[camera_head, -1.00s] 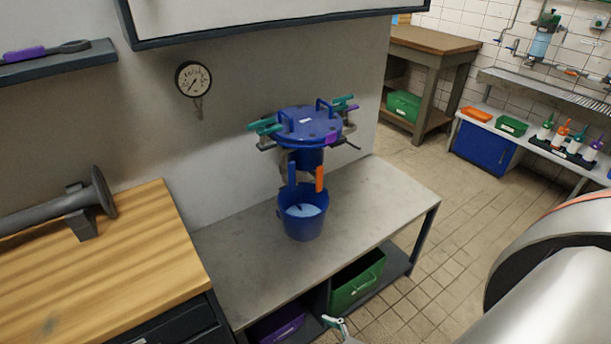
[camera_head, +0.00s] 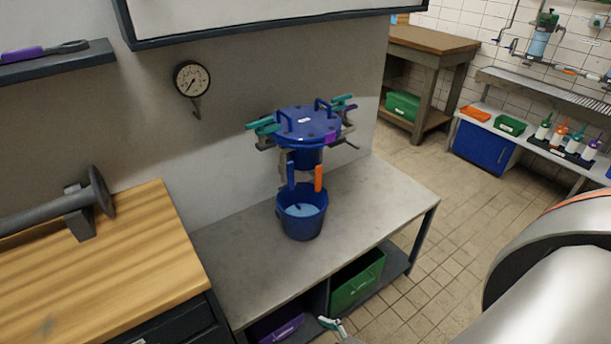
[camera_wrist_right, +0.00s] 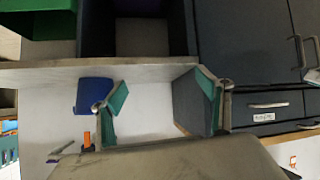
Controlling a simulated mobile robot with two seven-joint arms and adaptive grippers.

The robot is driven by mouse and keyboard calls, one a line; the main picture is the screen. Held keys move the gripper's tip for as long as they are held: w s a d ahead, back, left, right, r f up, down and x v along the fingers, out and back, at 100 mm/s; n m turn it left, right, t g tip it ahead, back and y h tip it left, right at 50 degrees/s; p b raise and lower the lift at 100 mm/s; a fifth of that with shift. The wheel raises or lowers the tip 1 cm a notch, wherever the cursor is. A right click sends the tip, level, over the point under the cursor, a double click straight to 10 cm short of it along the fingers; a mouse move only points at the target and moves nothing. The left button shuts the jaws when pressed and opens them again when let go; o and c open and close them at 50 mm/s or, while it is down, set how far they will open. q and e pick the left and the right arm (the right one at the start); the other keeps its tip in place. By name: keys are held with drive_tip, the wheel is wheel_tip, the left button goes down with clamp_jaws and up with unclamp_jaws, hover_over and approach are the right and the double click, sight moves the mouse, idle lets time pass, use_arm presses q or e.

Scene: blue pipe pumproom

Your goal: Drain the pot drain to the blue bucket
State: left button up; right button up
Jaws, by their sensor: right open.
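A blue pot (camera_head: 306,126) with a bolted lid and teal clamps is mounted at the wall above the grey bench. Below it are a blue handle (camera_head: 291,175) and an orange handle (camera_head: 318,178) at its drain. The blue bucket (camera_head: 302,222) stands upright on the bench right under them, with something pale blue inside. Whether anything flows is too small to tell. My right gripper (camera_head: 331,323) shows only a tip at the bottom edge, in front of the bench and apart from the bucket. In the right wrist view the right gripper (camera_wrist_right: 162,100) is open and empty, its teal-padded fingers spread. My left gripper is out of view.
The grey bench (camera_head: 235,265) is clear around the bucket. A green bin (camera_head: 357,279) and a purple bin (camera_head: 277,327) sit underneath. A wooden worktop (camera_head: 110,270) with a grey pipe piece (camera_head: 50,212) adjoins on the left. A gauge (camera_head: 192,80) hangs on the wall.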

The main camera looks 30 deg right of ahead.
drive_tip(key=w+d+n, duration=0.3)
drive_tip(key=shift+w+d+r+t+h+b, duration=0.2)
drive_tip(key=shift+d+r+t+h+b, duration=0.05)
drive_tip(key=shift+d+t+h+b, duration=0.15)
drive_tip(key=c, duration=1)
drive_tip(key=shift+o, duration=0.2)
drive_tip(key=n+t+b, duration=0.4)
drive_tip(key=n+t, duration=0.2)
drive_tip(key=n, duration=2.4)
approach(320, 177)
drive_tip(key=w, duration=0.2)
drive_tip(key=shift+m+h, duration=0.3)
drive_tip(key=shift+h, duration=0.1)
drive_tip(key=shift+w+a+f, duration=0.1)
drive_tip(key=shift+w+a, duration=0.1)
drive_tip(key=shift+w, duration=0.95)
drive_tip(key=shift+w+a, duration=0.2)
drive_tip(key=shift+w, duration=0.95)
drive_tip(key=shift+w+a+f, duration=0.1)
drive_tip(key=shift+w+a, duration=0.1)
drive_tip(key=shift+w, duration=0.95)
clamp_jaws()
